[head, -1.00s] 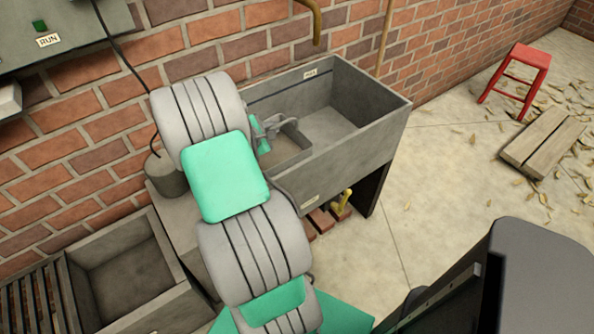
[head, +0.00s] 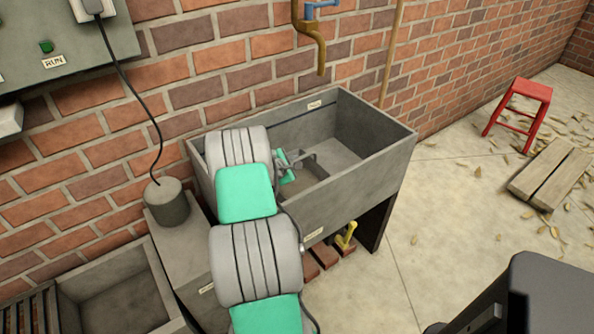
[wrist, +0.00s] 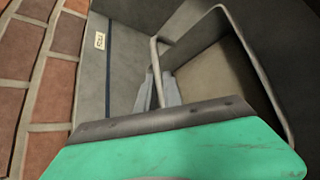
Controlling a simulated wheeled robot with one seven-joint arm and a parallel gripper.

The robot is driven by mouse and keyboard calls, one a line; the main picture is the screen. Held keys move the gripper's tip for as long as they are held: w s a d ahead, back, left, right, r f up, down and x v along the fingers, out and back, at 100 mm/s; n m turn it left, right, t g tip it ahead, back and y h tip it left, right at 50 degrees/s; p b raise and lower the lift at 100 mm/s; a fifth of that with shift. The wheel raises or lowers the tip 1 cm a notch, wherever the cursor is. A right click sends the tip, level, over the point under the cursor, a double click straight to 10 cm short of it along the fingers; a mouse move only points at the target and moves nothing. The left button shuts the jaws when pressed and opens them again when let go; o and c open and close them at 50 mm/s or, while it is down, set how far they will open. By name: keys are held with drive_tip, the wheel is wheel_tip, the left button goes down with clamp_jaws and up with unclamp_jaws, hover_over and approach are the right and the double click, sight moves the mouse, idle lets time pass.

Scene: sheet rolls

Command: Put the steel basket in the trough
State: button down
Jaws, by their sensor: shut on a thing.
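The trough (head: 382,151) is a grey, open, box-like basin against the brick wall. My gripper (head: 306,163) is over the trough's opening, within its outline in the head view. In the wrist view my gripper (wrist: 158,92) is shut on a thin grey bar, which looks like the handle of the steel basket (wrist: 252,62). The basket's bent rim and brownish inside show at the right of that view. The trough's wall with a small label and a dark line (wrist: 107,75) shows at the left. My arm hides much of the basket in the head view, and I cannot tell whether it touches the trough floor.
A curved brass tap (head: 321,55) hangs above the trough's back edge. A grey cylinder (head: 167,202) with a black cable stands left of the trough. A lower grey basin (head: 120,290) is at the bottom left. A yellow valve (head: 347,236) sits below the trough; a red stool (head: 532,92) stands right.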

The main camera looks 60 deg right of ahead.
drive_tip(key=shift+x, duration=1.15)
drive_tip(key=shift+d+f, duration=0.15)
drive_tip(key=shift+f, duration=1.9)
drive_tip(key=c, duration=1.9)
unclamp_jaws()
drive_tip(key=shift+s+f+b, duration=0.1)
drive_tip(key=shift+f+b, duration=0.15)
drive_tip(key=shift+b, duration=0.05)
drive_tip(key=shift+c, duration=0.2)
drive_tip(key=o, duration=0.5)
drive_tip(key=shift+c, duration=0.2)
drive_tip(key=shift+r, duration=0.15)
drive_tip(key=shift+a+r, duration=0.15)
drive_tip(key=shift+a, duration=0.1)
drive_tip(key=p+v, duration=0.1)
drive_tip(key=v, duration=1)
drive_tip(key=shift+a, duration=0.3)
